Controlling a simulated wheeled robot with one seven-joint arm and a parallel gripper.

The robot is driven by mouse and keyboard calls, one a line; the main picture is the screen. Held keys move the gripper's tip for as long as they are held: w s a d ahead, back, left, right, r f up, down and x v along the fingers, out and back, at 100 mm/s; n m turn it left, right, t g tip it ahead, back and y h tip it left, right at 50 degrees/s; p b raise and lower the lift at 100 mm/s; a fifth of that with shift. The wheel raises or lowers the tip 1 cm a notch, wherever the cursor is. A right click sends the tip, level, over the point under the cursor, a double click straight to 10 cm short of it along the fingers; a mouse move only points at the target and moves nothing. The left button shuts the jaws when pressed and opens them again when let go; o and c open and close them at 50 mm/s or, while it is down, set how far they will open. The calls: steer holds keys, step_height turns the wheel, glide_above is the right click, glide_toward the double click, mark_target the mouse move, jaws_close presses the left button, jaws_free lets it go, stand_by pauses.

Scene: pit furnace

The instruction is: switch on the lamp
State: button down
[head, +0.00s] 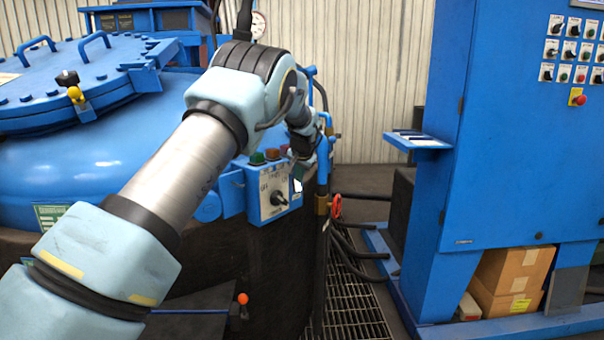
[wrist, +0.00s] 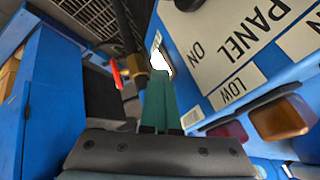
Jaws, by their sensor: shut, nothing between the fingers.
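A blue control box (head: 254,211) on the side of the furnace has a pale plate marked OFF and ON. A black rotary knob (head: 279,199) sits on that plate; its exact pointing is too small to tell. Small green (head: 257,158) and reddish (head: 272,154) lamps sit on top of the box. In the wrist view the plate (wrist: 224,48) reads PANEL, ON and LOW, with an amber lamp (wrist: 280,118) and a dark red lamp (wrist: 229,130) beside it. My gripper (wrist: 158,78) has its teal fingers shut and empty, beside the plate.
A bright white patch (wrist: 160,58) shows near the fingertips; I cannot tell what it is. A pipe with a red valve handle (head: 336,205) stands right of the box. A tall blue cabinet (head: 507,150) stands farther right. Floor grating (head: 352,305) lies between them.

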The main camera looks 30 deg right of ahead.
steer(key=shift+s, duration=0.1)
steer(key=shift+r+p, duration=0.5)
steer(key=shift+r, duration=0.3)
steer(key=shift+d, duration=0.1)
